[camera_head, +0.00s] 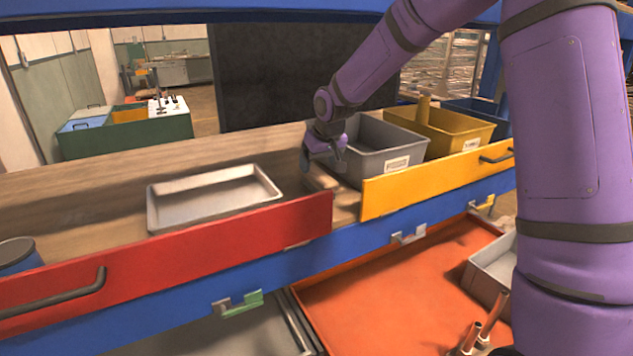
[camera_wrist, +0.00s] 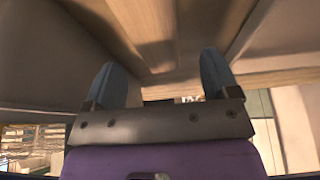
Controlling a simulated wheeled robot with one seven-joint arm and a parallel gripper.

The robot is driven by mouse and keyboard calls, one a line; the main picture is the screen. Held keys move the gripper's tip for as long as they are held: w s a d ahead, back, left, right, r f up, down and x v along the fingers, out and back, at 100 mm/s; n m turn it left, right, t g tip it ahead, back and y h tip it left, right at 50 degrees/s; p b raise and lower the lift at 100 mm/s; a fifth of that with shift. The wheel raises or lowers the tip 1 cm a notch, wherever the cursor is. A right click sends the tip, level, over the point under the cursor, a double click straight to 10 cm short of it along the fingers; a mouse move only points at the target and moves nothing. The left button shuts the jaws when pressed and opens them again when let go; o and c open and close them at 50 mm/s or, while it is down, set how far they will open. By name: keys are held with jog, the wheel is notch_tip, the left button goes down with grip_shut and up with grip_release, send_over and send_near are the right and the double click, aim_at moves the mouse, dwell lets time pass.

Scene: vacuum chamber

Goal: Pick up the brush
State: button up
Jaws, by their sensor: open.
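A light wooden piece (camera_head: 320,181), which looks like the brush, lies on the wooden shelf beside the grey bin, just below my gripper (camera_head: 322,160). Its bristles cannot be made out. My gripper points down close over it, left of the grey bin. In the wrist view my gripper (camera_wrist: 158,68) shows two blue-grey fingers spread apart. A blurred brown wooden shape (camera_wrist: 128,28) runs between and beyond them. Nothing is clearly clamped. I cannot tell whether a finger touches the brush.
The grey bin (camera_head: 398,147) stands right of my gripper, with a yellow bin (camera_head: 465,128) beyond it. A metal tray (camera_head: 210,207) lies to the left. A red panel (camera_head: 200,250) and a yellow panel (camera_head: 430,182) line the front edge. The shelf behind the tray is clear.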

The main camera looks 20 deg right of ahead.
aim_at(318, 173)
jog(key=shift+x, duration=3.25)
jog(key=shift+d, duration=0.1)
jog(key=shift+c, duration=0.5)
jog(key=c, duration=1)
jog(key=shift+r, duration=0.1)
notch_tip(318, 173, up, 10)
jog(key=shift+f, duration=0.1)
